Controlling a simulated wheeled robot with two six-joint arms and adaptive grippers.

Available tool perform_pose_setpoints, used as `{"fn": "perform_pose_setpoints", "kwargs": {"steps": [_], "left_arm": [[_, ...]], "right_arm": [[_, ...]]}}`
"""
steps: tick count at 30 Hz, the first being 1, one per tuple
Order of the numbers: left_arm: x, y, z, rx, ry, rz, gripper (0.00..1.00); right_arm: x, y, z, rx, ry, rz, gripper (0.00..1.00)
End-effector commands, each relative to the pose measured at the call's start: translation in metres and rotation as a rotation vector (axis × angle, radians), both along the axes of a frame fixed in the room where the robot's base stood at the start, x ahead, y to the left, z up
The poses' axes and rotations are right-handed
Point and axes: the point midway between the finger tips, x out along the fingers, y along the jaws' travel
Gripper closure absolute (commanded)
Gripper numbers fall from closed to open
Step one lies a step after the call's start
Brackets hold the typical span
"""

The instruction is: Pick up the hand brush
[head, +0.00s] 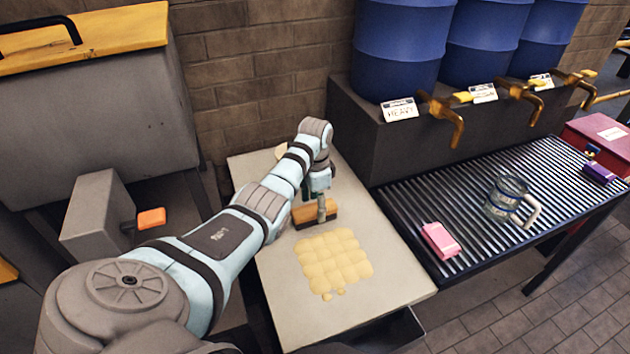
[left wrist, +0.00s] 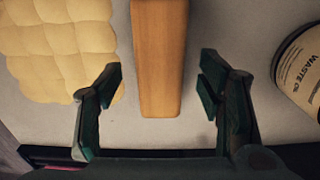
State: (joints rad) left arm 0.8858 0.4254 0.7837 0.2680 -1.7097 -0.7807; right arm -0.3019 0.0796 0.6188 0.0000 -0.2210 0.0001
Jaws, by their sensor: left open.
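The hand brush (head: 315,212) lies on the pale bench top (head: 400,275) in the head view, partly hidden by my left gripper. In the left wrist view its plain wooden body (left wrist: 158,60) runs upright between my fingers. My left gripper (head: 323,215) is over the brush. In the left wrist view the left gripper (left wrist: 160,88) is open, with one finger on each side of the wood and a gap on both sides. The brush's bristles cannot be made out. My right gripper is in neither view.
A yellow quilted-looking patch (head: 333,260) lies on the bench in front of the brush. A waste oil can (left wrist: 303,70) stands close on the other side. Right of the bench, a slatted rack (head: 470,215) holds a mug (head: 507,200) and a pink item (head: 440,239), below blue barrels (head: 400,50).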

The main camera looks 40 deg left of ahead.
Motion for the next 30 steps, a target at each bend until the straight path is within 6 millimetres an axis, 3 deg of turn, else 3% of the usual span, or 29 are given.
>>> {"fn": "perform_pose_setpoints", "kwargs": {"steps": [3,10,21,30], "left_arm": [[-0.001,0.001,-0.022,0.001,0.002,0.001,0.38],[-0.001,0.001,-0.022,0.001,0.000,0.002,0.38],[-0.001,0.002,-0.022,0.001,0.000,0.003,0.95],[-0.001,0.002,-0.016,0.002,-0.001,0.003,0.95]], "right_arm": [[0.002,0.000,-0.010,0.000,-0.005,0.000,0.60],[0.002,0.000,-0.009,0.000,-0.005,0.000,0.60],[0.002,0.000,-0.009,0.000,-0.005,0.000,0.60],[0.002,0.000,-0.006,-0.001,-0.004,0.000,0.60]]}}
